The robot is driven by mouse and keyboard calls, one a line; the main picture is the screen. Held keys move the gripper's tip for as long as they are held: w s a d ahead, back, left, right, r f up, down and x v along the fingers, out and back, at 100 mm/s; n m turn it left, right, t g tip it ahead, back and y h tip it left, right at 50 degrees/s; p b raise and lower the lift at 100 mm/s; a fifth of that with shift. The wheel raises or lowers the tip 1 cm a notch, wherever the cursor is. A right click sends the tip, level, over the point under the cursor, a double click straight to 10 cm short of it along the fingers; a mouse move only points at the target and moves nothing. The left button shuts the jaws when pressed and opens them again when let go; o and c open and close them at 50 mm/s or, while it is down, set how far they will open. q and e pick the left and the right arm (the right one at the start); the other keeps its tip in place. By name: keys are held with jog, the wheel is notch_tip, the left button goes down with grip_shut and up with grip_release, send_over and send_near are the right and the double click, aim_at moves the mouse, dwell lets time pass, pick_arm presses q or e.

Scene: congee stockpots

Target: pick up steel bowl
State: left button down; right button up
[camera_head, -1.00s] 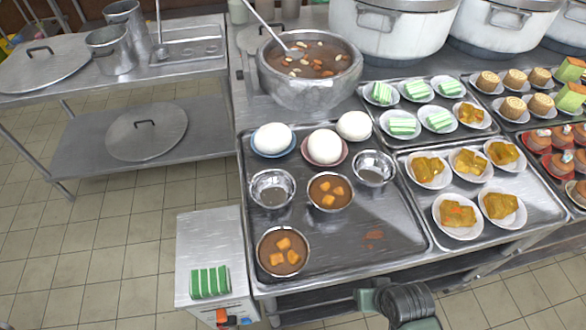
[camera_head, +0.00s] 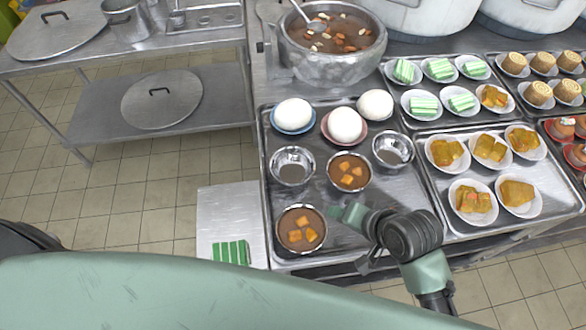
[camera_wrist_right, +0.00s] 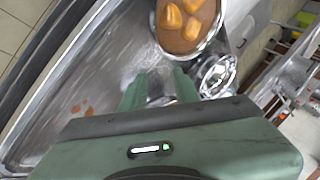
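Two empty steel bowls stand on the big tray, one at left (camera_head: 292,166) and one at right (camera_head: 392,151). Two more steel bowls hold brown soup with orange cubes: a middle one (camera_head: 348,172) and a front one (camera_head: 301,231). My right gripper (camera_head: 342,214) is low over the tray, between the soup bowls and the tray's front edge, holding nothing visible. In the right wrist view its green fingers (camera_wrist_right: 160,88) are apart, with a soup bowl (camera_wrist_right: 187,45) just beyond them and a shiny metal bowl (camera_wrist_right: 217,76) beside it. My left gripper is out of view.
White buns on plates (camera_head: 346,125) sit behind the bowls. A large soup pot (camera_head: 333,65) with a ladle stands at the back. Plates of yellow pastries (camera_head: 473,198) fill the tray at right. A green-striped block (camera_head: 231,252) lies at left of the tray.

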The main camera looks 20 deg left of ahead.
aim_at(304, 181)
jog(key=w+a+m, duration=0.2)
jog(key=m, duration=0.1)
jog(key=w+a+m+g+y, duration=0.1)
jog(key=w+a+m, duration=0.2)
jog(key=w+a+m+g, duration=0.1)
jog(key=w+a+m, duration=0.1)
jog(key=a+m, duration=0.1)
jog(key=shift+w+a+r+p, duration=0.25)
jog(key=shift+w+r+p, duration=0.05)
jog(key=shift+w+r, duration=0.05)
jog(key=shift+a+f, duration=0.2)
jog(key=shift+f, duration=0.05)
jog(key=x, duration=0.2)
jog(key=p+x, duration=0.1)
jog(key=x, duration=0.2)
jog(key=shift+a+f, duration=0.1)
jog(key=shift+a, duration=0.3)
jog(key=shift+a+f, duration=0.3)
jog(key=shift+f, duration=0.2)
grip_shut()
